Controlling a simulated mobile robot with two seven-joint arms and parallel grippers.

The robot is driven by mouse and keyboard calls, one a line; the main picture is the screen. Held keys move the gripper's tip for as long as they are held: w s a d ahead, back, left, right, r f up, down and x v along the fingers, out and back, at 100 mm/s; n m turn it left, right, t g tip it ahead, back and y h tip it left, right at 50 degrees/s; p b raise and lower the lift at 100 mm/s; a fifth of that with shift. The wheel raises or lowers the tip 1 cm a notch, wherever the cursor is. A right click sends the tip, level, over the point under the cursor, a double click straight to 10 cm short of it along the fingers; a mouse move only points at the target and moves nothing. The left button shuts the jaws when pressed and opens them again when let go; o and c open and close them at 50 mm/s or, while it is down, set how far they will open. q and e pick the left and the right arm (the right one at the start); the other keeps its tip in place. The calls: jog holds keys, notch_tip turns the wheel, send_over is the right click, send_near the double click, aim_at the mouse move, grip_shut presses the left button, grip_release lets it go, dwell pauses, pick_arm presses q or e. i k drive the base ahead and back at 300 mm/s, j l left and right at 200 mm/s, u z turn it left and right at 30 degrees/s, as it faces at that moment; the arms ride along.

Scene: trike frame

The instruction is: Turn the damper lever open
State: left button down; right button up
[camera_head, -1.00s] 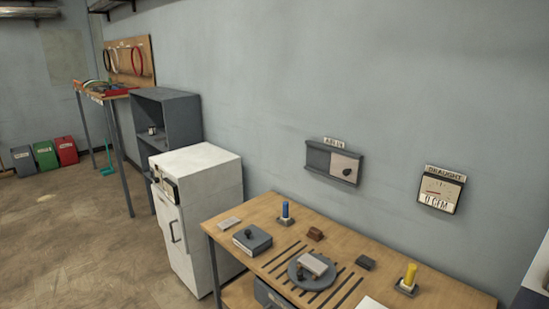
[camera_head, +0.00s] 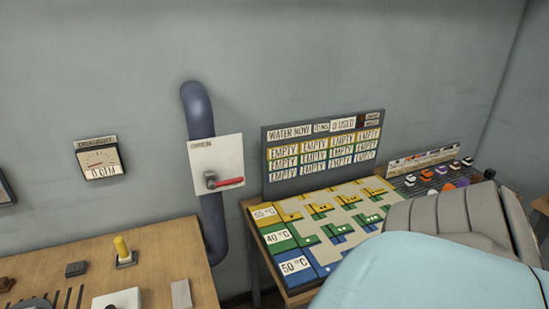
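The damper lever (camera_head: 228,182) has a red handle and a grey pivot block on a white plate (camera_head: 216,163). The plate is on the wall, in front of a blue-grey pipe (camera_head: 197,112). The handle lies nearly level and points right. The small label on the plate is too blurred to read surely. The draught gauge (camera_head: 100,160) on the wall to the left reads 0 CFM. Neither of my grippers is in view.
A wooden bench (camera_head: 160,262) with a yellow-handled part (camera_head: 122,252) stands at lower left. A table with coloured temperature zones (camera_head: 298,262) stands right of the pipe, below a board of EMPTY labels (camera_head: 324,150). A grey seat and a light blue surface fill the lower right.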

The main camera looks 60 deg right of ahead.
aim_at(213, 185)
jog(key=z, duration=1.5)
